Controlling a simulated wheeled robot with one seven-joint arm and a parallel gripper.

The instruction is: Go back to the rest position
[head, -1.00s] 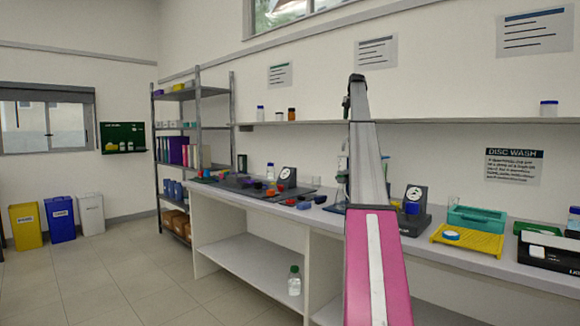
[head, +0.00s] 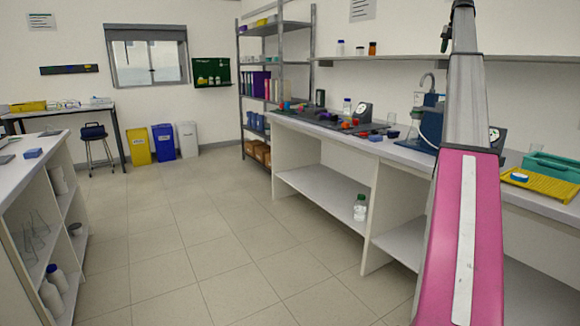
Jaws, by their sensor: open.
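My arm (head: 460,230), with a pink lower link and a grey upper link, rises through the right side of the head view up to the top edge. My gripper is not in view, so what it is near cannot be seen. The long white bench (head: 325,150) runs along the right wall behind my arm. My arm hides part of this bench and of the wall shelf above it.
A second bench (head: 35,165) with shelves of bottles stands close on the left. A stool (head: 97,145), a yellow bin (head: 138,146), a blue bin (head: 163,142) and a white bin (head: 187,139) stand at the back. The tiled floor (head: 200,225) between the benches is clear.

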